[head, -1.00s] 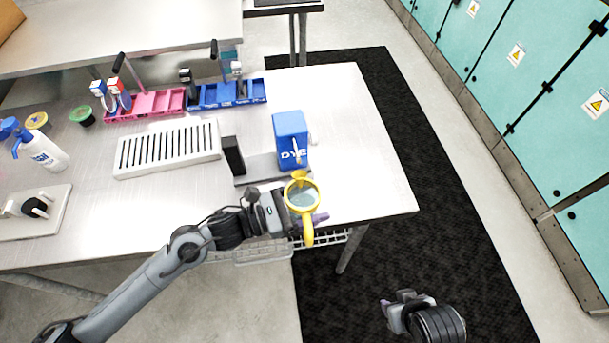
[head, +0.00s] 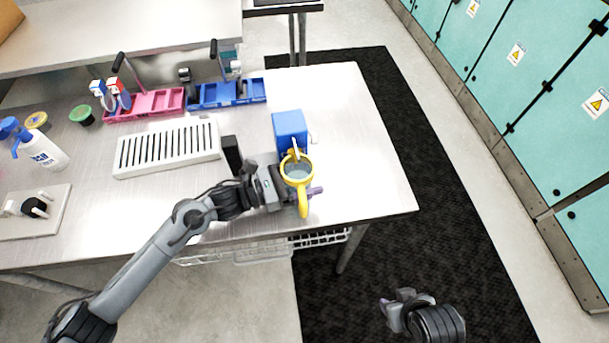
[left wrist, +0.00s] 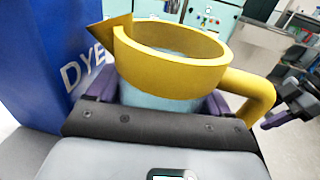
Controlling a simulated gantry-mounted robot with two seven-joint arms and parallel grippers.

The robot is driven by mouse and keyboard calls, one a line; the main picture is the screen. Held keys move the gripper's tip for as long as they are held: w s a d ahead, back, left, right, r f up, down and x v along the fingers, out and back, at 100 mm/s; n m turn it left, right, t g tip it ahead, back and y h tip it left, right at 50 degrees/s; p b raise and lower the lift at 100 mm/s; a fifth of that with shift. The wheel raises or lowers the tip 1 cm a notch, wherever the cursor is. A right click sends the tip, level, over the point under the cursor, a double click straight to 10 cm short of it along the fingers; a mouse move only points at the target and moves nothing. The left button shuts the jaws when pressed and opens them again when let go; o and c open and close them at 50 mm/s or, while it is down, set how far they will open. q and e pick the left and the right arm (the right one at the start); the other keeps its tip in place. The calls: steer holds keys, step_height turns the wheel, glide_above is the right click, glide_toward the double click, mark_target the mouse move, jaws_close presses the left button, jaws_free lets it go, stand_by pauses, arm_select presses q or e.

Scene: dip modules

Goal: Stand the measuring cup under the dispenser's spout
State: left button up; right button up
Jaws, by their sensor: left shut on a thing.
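The measuring cup (head: 298,173) has a yellow rim, spout and handle and a clear pale-blue body. My left gripper (head: 290,194) is shut on its body and holds it upright in front of the blue dispenser (head: 289,126). In the left wrist view the cup (left wrist: 175,72) sits between the purple fingers, and its yellow spout points toward the dispenser (left wrist: 60,60) marked "DYE". The dispenser's pale spout shows just above the cup's far rim in the head view. Whether the cup touches the base is hidden. My right gripper (head: 394,300) is over the floor, its jaws unclear.
A black block (head: 231,155) stands left of the dispenser, close to my left wrist. A white slotted rack (head: 168,147) lies further left. Pink (head: 150,104) and blue (head: 227,94) trays stand behind. The table's right side is clear.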

arm_select(q)
steer(key=shift+w+f, duration=0.1)
steer(key=shift+f, duration=0.05)
steer(key=o, duration=1)
steer(key=shift+r, duration=0.25)
steer(key=v, duration=1.2)
